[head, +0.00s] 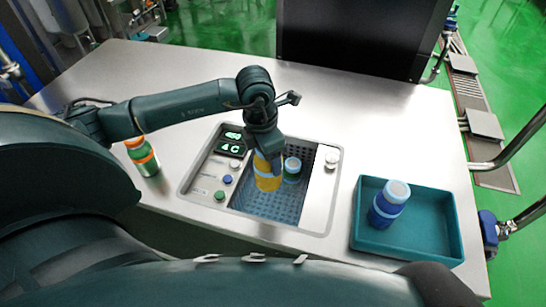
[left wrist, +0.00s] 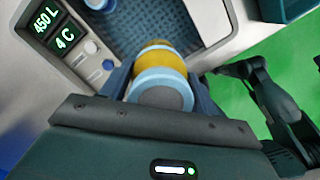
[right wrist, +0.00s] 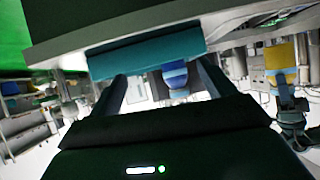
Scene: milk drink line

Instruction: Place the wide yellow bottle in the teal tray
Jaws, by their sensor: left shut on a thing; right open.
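The wide yellow bottle (head: 266,180) has a light blue band and is in my left gripper (head: 265,153), over the blue perforated basin of the counter unit. In the left wrist view the yellow bottle (left wrist: 160,62) sits between the fingers, its light blue and grey end facing the camera. The teal tray (head: 425,238) is on the counter at the right, with a blue bottle with a white cap (head: 389,203) standing in its left part. My right gripper (right wrist: 160,90) is open and empty, with the teal tray (right wrist: 145,55) seen beyond it. In the head view the right gripper is not seen.
An orange and green bottle (head: 143,157) stands at the left of the counter. The tray's right part is bare. A dark panel (head: 365,35) stands at the back.

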